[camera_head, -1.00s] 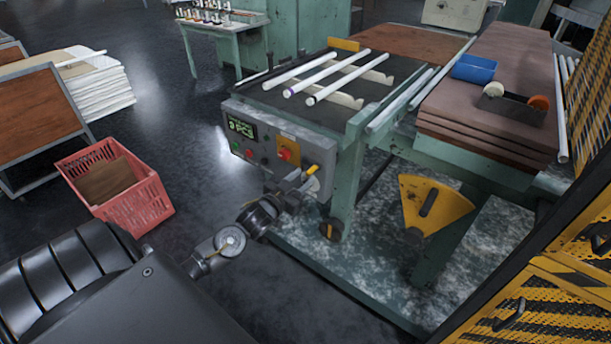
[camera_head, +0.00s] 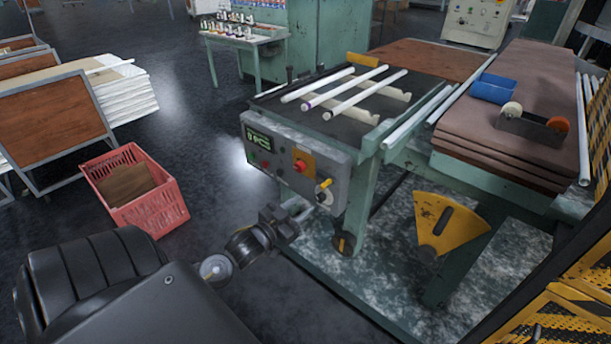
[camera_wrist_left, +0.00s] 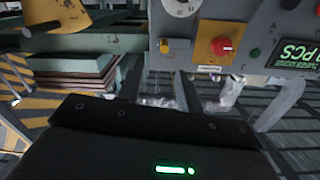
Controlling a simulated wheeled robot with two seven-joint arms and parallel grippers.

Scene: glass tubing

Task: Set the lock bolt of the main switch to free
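The control box (camera_head: 285,135) on the green machine carries a red rotary knob on a yellow plate (camera_head: 300,166), which looks like the main switch. To its lower right is a pale round dial with a yellow-tipped handle (camera_head: 325,185). The left wrist view shows the panel upside down: the red knob (camera_wrist_left: 221,45), a small yellow knob (camera_wrist_left: 165,46) and part of the white dial (camera_wrist_left: 181,6). I cannot tell which part is the lock bolt or its setting. My left gripper (camera_head: 303,212) is just in front of and below the panel, apart from the knobs. Its finger gap is unclear.
A green display (camera_head: 259,143) sits on the panel's left. White tubes (camera_head: 345,88) lie on the machine top. A red crate (camera_head: 150,205) stands on the floor to the left. A yellow fan-shaped plate (camera_head: 450,225) and yellow mesh fence (camera_head: 570,300) are at right.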

